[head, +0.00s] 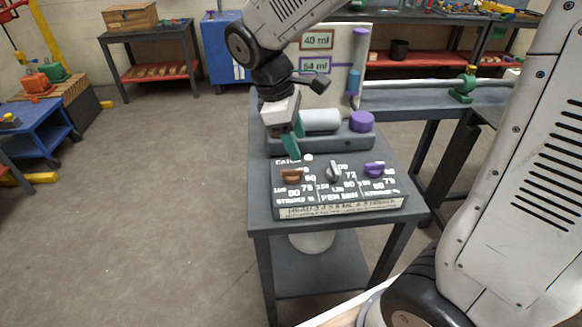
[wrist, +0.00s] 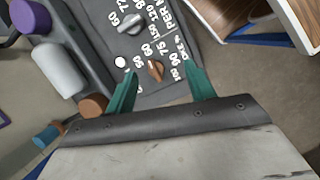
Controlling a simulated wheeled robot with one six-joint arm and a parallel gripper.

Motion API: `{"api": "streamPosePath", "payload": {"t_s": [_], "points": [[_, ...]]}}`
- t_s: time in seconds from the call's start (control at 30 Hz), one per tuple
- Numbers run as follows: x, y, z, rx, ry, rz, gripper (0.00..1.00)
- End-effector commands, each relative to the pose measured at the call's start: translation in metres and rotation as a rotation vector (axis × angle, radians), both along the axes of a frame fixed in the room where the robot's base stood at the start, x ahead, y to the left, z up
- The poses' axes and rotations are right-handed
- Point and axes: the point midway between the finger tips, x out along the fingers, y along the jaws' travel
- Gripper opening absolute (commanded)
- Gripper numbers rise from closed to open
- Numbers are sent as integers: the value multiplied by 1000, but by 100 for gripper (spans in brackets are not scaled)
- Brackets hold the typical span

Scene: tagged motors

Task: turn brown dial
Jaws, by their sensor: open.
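The brown dial (head: 294,175) is at the left of the sloped dark control panel (head: 345,205), with numbers printed around it. In the wrist view the brown dial (wrist: 155,69) sits between my fingers' tips, a little beyond them. My gripper (head: 292,150) has green fingers and is above and behind the dial in the head view. In the wrist view my gripper (wrist: 163,72) is open with nothing between its fingers. I see no contact with the dial.
A grey dial (head: 333,172) and a purple dial (head: 375,169) are to the right on the same panel. Behind it lies a grey cylinder (head: 320,120) beside a purple knob (head: 361,121). The panel stands on a dark table (head: 405,222).

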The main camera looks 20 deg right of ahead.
Motion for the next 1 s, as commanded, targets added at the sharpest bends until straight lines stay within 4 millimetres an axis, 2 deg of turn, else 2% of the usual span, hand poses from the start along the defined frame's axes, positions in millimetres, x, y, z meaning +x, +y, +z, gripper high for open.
{"api": "streamPosePath", "payload": {"t_s": [0.1, 0.3, 0.47, 0.8, 1.0], "points": [[25, 14, -24, -33, 64, 141, 54], [43, 24, -44, -55, 111, 254, 54], [43, 19, -60, -57, 117, 265, 54], [37, 0, -106, -57, 116, 262, 54], [35, -4, -116, -56, 114, 261, 54]]}}
